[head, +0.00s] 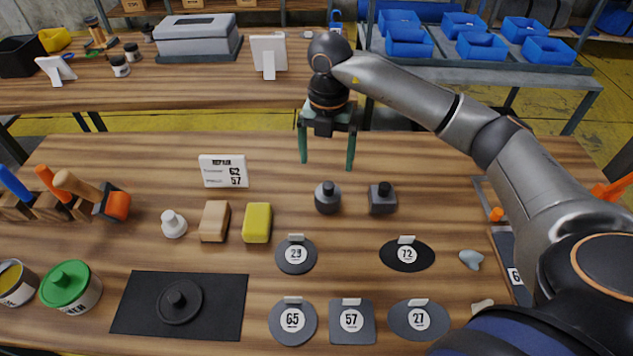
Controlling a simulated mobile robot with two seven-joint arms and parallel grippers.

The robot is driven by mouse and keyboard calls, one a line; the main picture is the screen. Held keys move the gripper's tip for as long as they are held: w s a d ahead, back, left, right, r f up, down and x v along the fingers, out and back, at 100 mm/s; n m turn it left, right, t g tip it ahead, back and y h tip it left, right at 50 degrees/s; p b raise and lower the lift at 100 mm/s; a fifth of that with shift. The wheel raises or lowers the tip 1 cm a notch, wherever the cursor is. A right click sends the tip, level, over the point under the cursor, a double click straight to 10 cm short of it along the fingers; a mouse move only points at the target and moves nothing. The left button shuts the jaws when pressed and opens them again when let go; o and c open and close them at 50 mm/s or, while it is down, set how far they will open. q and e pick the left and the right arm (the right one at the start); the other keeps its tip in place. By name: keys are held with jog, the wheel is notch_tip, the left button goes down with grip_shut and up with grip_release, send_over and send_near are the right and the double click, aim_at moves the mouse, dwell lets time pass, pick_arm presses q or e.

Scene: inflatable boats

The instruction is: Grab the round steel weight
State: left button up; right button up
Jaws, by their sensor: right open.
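The round steel weight (327,198) is a dark grey knobbed cylinder standing upright near the middle of the wooden table (420,160). A square dark weight (383,198) stands just to its right, with a small gap between them. My right gripper (327,164) points down with its two green fingers spread wide and nothing between them. In the picture it is just above and behind the round weight, apart from it. My left gripper is out of view.
Numbered dark patches (296,255) lie in front of the weights. A yellow block (257,223) and a tan block (214,221) lie to the left. A sign (223,171) stands behind them. A black mat (222,304) carries a round black knobbed disc (180,301).

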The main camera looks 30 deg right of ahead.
aim_at(328, 184)
jog(key=f, duration=0.6)
jog(key=shift+s+f, duration=0.2)
jog(key=shift+f, duration=0.05)
jog(key=f, duration=0.3)
jog(key=f+p, duration=0.1)
jog(key=f, duration=0.1)
jog(key=shift+w+d+f, duration=0.15)
jog(key=shift+d+f, duration=0.2)
jog(key=shift+d, duration=0.05)
grip_shut()
jog(key=shift+w+r, duration=0.15)
